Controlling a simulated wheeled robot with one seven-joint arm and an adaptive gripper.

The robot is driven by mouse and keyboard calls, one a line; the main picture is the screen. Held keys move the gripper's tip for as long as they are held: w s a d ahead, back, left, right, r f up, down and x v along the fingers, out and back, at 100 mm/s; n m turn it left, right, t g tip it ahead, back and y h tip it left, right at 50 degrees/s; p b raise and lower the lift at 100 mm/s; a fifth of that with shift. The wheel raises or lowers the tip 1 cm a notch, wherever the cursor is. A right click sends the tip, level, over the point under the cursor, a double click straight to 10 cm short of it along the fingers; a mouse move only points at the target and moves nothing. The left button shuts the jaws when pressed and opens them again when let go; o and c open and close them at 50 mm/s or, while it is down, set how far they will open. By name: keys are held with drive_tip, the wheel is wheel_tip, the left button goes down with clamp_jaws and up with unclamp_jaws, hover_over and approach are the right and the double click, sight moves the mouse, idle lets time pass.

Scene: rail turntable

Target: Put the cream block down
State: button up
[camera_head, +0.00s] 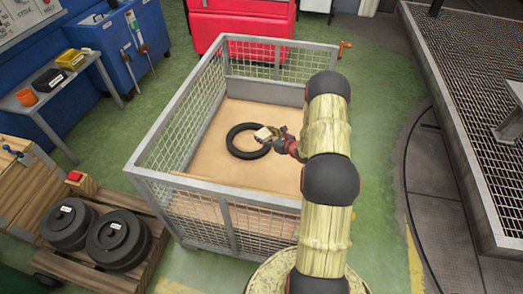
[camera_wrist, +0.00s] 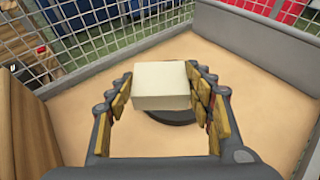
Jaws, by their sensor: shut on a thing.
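The cream block (camera_wrist: 160,85) is held between the two fingers of my gripper (camera_wrist: 162,92) in the wrist view. It is also seen small in the head view (camera_head: 263,134). My gripper (camera_head: 272,134) is shut on it, inside the mesh-walled crate (camera_head: 225,191). In the head view the block overlaps the right part of a black ring (camera_head: 234,142) lying on the crate's tan floor. In the wrist view the ring (camera_wrist: 172,118) shows partly below the block, which hides much of it. The height of the block above the floor cannot be told exactly.
Metal mesh walls (camera_head: 185,115) surround the crate floor, which is bare around the ring. A red cabinet (camera_head: 225,20) stands behind the crate. Black round weights (camera_head: 118,240) lie on a wooden pallet at the lower left. A side table (camera_head: 45,95) holds small items.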

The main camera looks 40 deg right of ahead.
drive_tip(key=m+h+b, duration=0.1)
drive_tip(key=b, duration=0.2)
hover_over(292, 167)
wheel_tip(292, 167, down, 14)
wheel_tip(292, 167, down, 10)
drive_tip(key=b, duration=0.3)
drive_tip(key=shift+w+d, duration=0.1)
drive_tip(key=shift+d, duration=0.05)
drive_tip(key=shift+b, duration=0.3)
drive_tip(key=shift+f, duration=0.15)
drive_tip(key=o, duration=1.1)
drive_tip(key=shift+o, duration=0.5)
